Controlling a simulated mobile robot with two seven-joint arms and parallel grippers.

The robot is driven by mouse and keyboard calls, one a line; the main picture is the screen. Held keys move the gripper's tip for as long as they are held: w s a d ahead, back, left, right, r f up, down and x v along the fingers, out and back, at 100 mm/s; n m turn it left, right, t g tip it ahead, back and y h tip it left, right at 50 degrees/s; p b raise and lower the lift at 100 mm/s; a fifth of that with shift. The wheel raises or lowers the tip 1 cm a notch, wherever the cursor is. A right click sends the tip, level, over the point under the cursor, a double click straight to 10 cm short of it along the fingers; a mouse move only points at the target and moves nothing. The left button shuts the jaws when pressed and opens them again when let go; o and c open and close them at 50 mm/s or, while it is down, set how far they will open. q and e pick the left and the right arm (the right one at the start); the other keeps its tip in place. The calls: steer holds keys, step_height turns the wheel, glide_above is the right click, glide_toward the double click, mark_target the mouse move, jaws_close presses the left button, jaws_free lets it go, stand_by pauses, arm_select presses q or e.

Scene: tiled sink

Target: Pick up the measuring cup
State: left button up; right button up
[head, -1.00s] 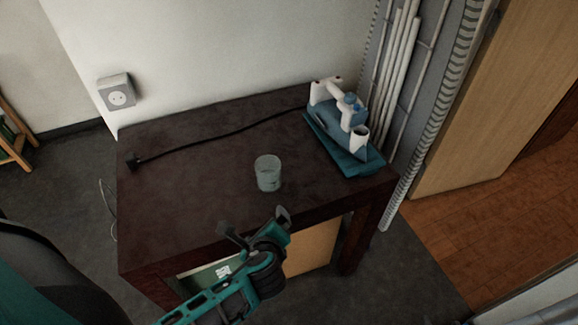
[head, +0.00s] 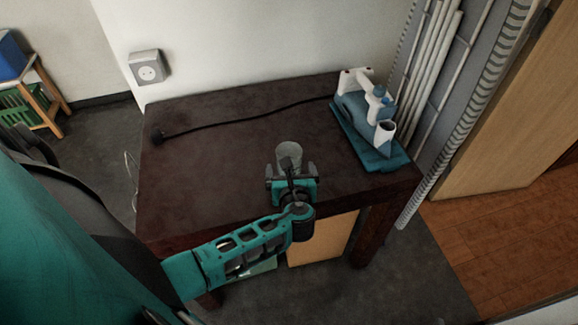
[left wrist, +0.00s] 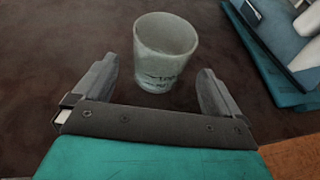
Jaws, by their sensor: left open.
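The measuring cup (head: 289,152) is a small, clear greyish cup standing upright on the dark brown table (head: 215,165), near its front middle. In the left wrist view the cup (left wrist: 165,52) shows faint markings on its side. My left gripper (head: 290,166) is open and empty right in front of the cup, partly hiding its lower part in the head view. In the left wrist view the fingers of my left gripper (left wrist: 160,88) stand apart to either side of the cup's near side, with visible gaps. My right gripper is not in view.
A blue and white iron (head: 367,115) on a blue base stands at the table's right. Its black cord (head: 240,118) runs across the back to a plug at the left. A wall stands behind and pipes rise at the right.

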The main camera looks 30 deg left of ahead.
arm_select(q)
steer(key=b+x, duration=0.1)
steer(key=x, duration=0.3)
steer(key=shift+w+a+f, duration=0.25)
steer(key=c, duration=1.2)
steer(key=shift+o, duration=0.2)
steer(key=shift+r, duration=0.25)
steer(key=shift+r+p, duration=0.5)
steer(key=shift+r, duration=0.3)
step_height(320, 180, up, 18)
steer(key=p, duration=0.1)
